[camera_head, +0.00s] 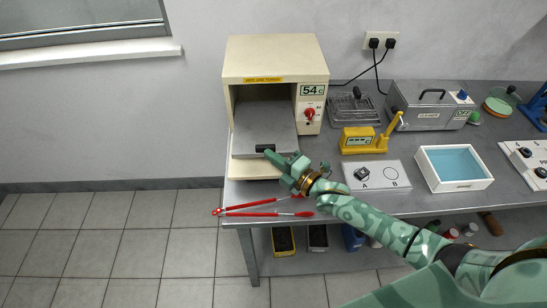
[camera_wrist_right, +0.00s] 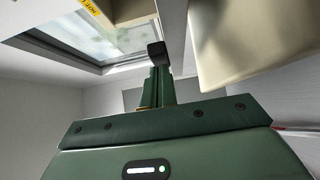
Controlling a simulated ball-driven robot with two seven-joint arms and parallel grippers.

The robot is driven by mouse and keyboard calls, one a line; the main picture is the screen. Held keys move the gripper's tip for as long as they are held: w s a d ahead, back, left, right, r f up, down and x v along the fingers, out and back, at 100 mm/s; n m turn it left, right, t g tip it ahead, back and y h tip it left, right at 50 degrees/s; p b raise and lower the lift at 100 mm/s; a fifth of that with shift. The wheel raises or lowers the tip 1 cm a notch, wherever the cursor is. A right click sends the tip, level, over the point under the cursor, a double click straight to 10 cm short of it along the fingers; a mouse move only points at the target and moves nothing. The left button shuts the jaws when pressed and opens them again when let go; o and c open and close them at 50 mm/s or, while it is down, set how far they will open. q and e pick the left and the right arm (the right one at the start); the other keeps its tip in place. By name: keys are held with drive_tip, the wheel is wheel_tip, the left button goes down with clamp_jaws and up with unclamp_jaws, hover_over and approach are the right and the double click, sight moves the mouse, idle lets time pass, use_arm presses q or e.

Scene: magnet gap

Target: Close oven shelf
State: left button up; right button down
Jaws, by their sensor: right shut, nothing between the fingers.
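The cream oven (camera_head: 275,62) stands at the left end of the bench with its front open. Its grey shelf (camera_head: 264,125) sticks out of the opening towards me, with a black handle (camera_head: 265,148) on its front edge. My right gripper (camera_head: 273,157) is shut and empty, its tips right at the handle; I cannot tell whether they touch it. In the right wrist view the green fingers (camera_wrist_right: 162,88) point away, with a small black piece at their far end; I cannot tell if that is the handle. My left gripper is not in view.
Red-handled tongs (camera_head: 262,208) lie at the bench's left front edge, close to my right arm. A white plate marked A (camera_head: 378,177), a yellow device (camera_head: 358,140) and a blue-lined tray (camera_head: 454,166) stand to the right. The floor at left is clear.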

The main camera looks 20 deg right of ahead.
sight(271, 129)
drive_tip(key=shift+w+d, duration=0.1)
drive_tip(key=shift+w, duration=0.2)
drive_tip(key=w+d+b, duration=0.1)
drive_tip(key=w+b, duration=0.1)
drive_tip(key=w, duration=0.1)
drive_tip(key=w+d+b, duration=0.1)
drive_tip(key=w+b, duration=0.2)
drive_tip(key=w, duration=0.1)
drive_tip(key=w+d+b, duration=0.1)
drive_tip(key=w+b, duration=0.1)
drive_tip(key=w, duration=0.2)
drive_tip(key=shift+d+f, duration=0.1)
drive_tip(key=shift+f, duration=0.2)
drive_tip(key=shift+w+r, duration=0.25)
drive_tip(key=shift+w, duration=0.05)
drive_tip(key=shift+r, duration=0.1)
